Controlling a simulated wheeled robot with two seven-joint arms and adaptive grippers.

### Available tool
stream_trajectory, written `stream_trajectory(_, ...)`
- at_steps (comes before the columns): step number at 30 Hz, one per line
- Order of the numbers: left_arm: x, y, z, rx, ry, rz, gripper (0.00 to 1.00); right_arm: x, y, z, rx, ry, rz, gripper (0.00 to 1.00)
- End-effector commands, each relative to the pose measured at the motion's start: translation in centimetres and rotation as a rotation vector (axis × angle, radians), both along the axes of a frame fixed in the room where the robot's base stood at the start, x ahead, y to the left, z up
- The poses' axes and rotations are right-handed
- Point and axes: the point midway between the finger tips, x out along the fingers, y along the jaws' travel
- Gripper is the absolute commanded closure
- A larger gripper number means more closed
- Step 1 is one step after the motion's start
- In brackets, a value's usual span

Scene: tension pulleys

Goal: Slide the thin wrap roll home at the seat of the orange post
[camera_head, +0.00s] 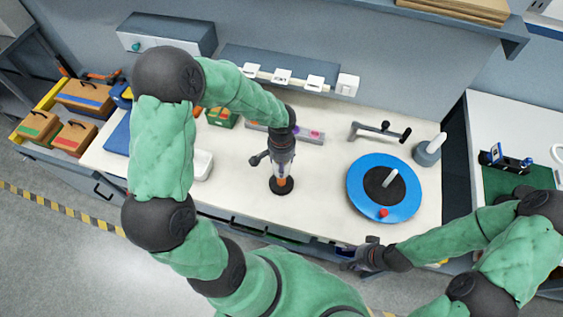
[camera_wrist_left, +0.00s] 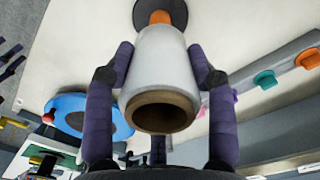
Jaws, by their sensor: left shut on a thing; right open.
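The thin wrap roll (camera_wrist_left: 160,72) is white with a brown core. In the left wrist view its open near end faces the camera. It also shows in the head view, upright below the hand (camera_head: 281,170). My left gripper (camera_head: 282,150) is shut on the roll, with purple fingers on both sides in the wrist view (camera_wrist_left: 160,75). The orange post (camera_wrist_left: 159,17) shows between the roll's far end and its black round base (camera_head: 281,186). I cannot tell how much of the post is inside the core. My right gripper (camera_head: 360,256) is open and empty at the table's front edge.
A blue turntable (camera_head: 360,200) with a white post and red knob stands to the right. A grey base with a white post (camera_head: 428,153) and a black-handled bar (camera_head: 378,129) stand behind it. A white container (camera_head: 202,165) is on the left. A grey strip with coloured buttons (camera_head: 310,136) lies behind.

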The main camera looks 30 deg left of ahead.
Motion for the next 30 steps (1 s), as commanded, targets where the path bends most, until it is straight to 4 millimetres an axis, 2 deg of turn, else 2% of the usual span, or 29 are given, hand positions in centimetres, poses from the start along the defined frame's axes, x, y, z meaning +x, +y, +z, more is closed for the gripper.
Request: stream_trajectory(30, 0.0, 0.0, -2.9, 0.000, 0.000, 0.000, 0.81, 0.0, 0.0, -3.0, 0.000, 0.000, 0.000, 0.51)
